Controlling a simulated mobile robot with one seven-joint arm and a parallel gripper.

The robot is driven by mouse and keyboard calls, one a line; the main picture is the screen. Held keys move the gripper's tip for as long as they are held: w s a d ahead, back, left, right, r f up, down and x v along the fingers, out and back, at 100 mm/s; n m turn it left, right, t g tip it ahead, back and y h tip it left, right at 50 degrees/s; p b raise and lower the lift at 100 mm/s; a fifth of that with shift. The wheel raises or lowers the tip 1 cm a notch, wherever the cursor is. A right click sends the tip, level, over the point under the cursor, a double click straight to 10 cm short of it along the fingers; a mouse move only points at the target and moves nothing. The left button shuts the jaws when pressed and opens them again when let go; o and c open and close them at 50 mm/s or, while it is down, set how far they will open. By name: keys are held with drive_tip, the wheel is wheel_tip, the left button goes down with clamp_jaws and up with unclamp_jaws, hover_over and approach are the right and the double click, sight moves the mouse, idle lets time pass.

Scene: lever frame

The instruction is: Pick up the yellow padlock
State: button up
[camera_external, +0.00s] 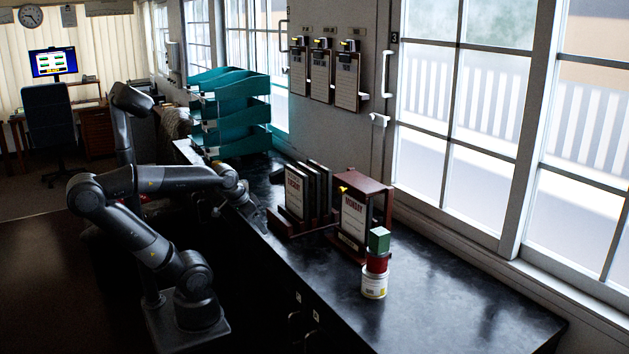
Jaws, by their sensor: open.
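No clear yellow padlock shows; a small yellow item (343,189) sits at the upper left of the MONDAY board, too small to identify. The MONDAY board (353,218) stands in a dark red wooden frame (376,187) on the black counter. My gripper (260,219) is at the counter's front edge, just left of the TUESDAY board (295,193) and apart from the yellow item. It is open and looks empty; its fingers are dark and hard to make out against the counter.
A green block (379,240) and a red item (377,262) are stacked on a white can (374,284) beside the frame. Teal trays (230,110) stand farther back. Clipboards (347,80) hang on the wall. The counter's right front (460,310) is clear.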

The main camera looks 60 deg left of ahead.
wheel_tip(320, 180, up, 19)
drive_tip(key=w+a+r+g, duration=0.25)
drive_tip(key=w+a, duration=0.35)
drive_tip(key=w, duration=0.5)
drive_tip(key=w+a+r+g, duration=0.1)
drive_tip(key=w+a+r, duration=0.2)
drive_tip(key=w+a, duration=0.5)
drive_tip(key=w+a+f+g, duration=0.1)
drive_tip(key=w+a+f, duration=0.2)
drive_tip(key=w+a, duration=0.25)
drive_tip(key=w+a+f+g, duration=0.1)
drive_tip(key=w+a+f, duration=0.3)
drive_tip(key=w, duration=0.3)
wheel_tip(320, 180, down, 15)
drive_tip(key=shift+w+f, duration=0.15)
drive_tip(key=shift+f, duration=0.05)
drive_tip(key=shift+w+d+f, duration=0.15)
drive_tip(key=shift+f, duration=1.35)
drive_tip(key=shift+w+d+f, duration=0.1)
drive_tip(key=shift+w+f, duration=0.05)
drive_tip(key=shift+f, duration=1.35)
drive_tip(key=shift+c, duration=0.3)
drive_tip(key=c, duration=1.1)
